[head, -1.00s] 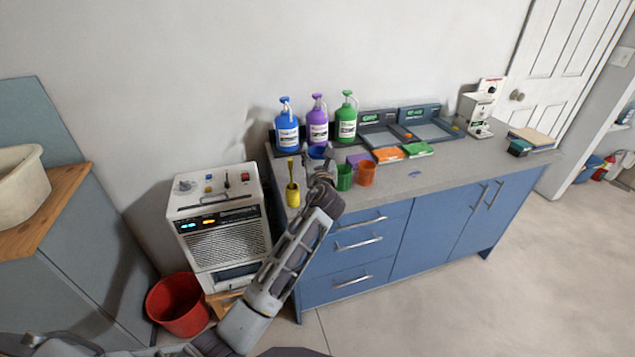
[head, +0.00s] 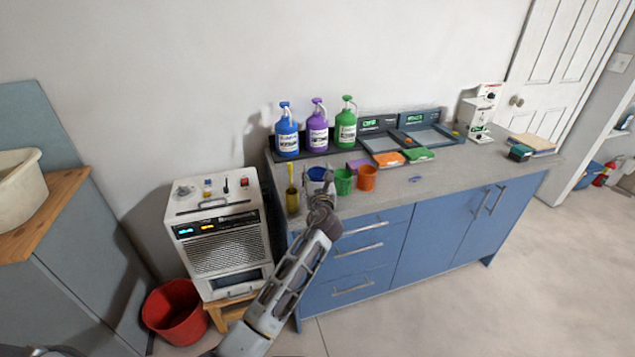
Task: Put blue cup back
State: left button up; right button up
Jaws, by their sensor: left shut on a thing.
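The blue cup (head: 317,174) is near the front left of the counter, just left of the green cup (head: 343,182). My left gripper (head: 322,192) is shut on the blue cup, reaching it from the front. The fingers and wrist hide its lower part, so I cannot tell whether it touches the counter. An orange cup (head: 366,178) stands right of the green one. A yellow cup (head: 293,201) with a yellow tool in it stands to the left. My right gripper is not in view.
Blue (head: 287,135), purple (head: 317,130) and green (head: 346,126) pump bottles stand at the back of the counter (head: 455,171). A white machine (head: 219,235) stands left of the counter.

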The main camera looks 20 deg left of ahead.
pick_arm(q)
notch_tip(320, 180, down, 2)
jog(key=shift+f, duration=0.3)
jog(key=o, duration=1.1)
jog(key=shift+o, duration=0.2)
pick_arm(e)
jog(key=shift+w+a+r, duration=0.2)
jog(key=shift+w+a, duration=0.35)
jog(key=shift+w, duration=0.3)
